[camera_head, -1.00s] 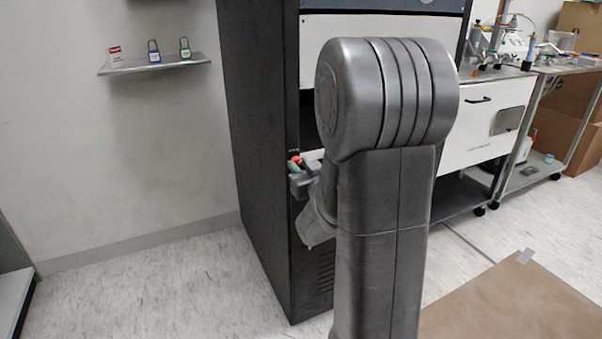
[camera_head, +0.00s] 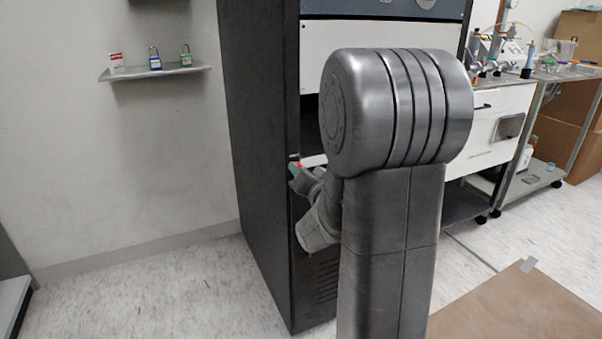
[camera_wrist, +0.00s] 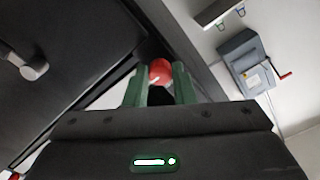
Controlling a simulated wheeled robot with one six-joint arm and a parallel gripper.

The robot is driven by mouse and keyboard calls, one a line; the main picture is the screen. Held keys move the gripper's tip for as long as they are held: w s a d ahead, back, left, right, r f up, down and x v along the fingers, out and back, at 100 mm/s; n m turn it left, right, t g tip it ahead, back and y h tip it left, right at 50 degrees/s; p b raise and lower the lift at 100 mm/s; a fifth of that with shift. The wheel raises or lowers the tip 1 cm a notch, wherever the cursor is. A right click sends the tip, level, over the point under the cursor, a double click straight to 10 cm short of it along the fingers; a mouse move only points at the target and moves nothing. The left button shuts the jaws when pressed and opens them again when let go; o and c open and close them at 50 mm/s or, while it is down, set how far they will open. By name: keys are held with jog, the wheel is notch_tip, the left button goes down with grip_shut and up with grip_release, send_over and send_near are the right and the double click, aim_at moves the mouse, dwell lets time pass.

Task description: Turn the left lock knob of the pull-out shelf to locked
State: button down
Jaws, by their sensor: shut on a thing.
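The left lock knob (camera_wrist: 160,70) is red and round, at the front left edge of the dark rack. My gripper (camera_wrist: 159,84) has green fingers, one on each side of the knob, and is shut on it. In the head view the knob (camera_head: 299,165) is a small red spot beside my gripper (camera_head: 296,175), partly covered by a green finger. My arm hides most of the pull-out shelf front. I cannot read whether the knob points to locked or unlocked.
The tall dark rack (camera_head: 255,150) stands against the wall. A small wall shelf (camera_head: 150,73) holds a red-and-white box and two padlocks. A crank box (camera_wrist: 243,62) is on the wall in the wrist view.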

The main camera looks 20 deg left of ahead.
dwell(0.4)
jog(key=c, duration=1.5)
grip_release()
jog(key=p+v, duration=0.2)
jog(key=v, duration=1.2)
jog(key=shift+a, duration=0.1)
jog(key=b+x, duration=0.2)
jog(key=x, duration=1.1)
jog(key=shift+w+a, duration=0.3)
